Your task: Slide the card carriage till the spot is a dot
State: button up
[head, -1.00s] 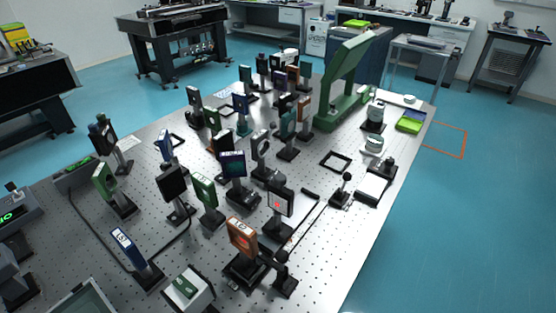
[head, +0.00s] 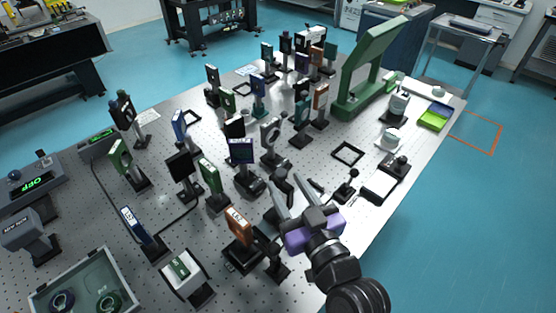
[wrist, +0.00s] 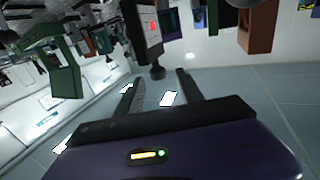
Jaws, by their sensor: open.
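My gripper (head: 284,190) is open and empty, reaching over the table from the front right. In the wrist view its two fingers (wrist: 160,88) stand apart, with a dark round knob (wrist: 157,72) just beyond the tips, between them in the picture. I cannot tell whether it touches. Above the knob the dark-framed card (wrist: 146,32) carries a red spot (wrist: 152,26); its exact shape is too small to tell. In the head view my gripper and arm hide most of the card and its carriage.
An orange-framed optic (head: 240,226) stands close left of my arm, a blue-faced optic (head: 241,152) beyond it. A ball-topped post (head: 353,173) is to the right. Many mounted optics crowd the table (head: 225,275). An open grey case (head: 72,292) lies at front left.

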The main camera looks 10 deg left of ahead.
aim_at(279, 169)
jog(key=p+x, duration=0.2)
jog(key=x, duration=0.5)
jog(key=shift+w, duration=0.2)
grip_shut()
dwell(1.2)
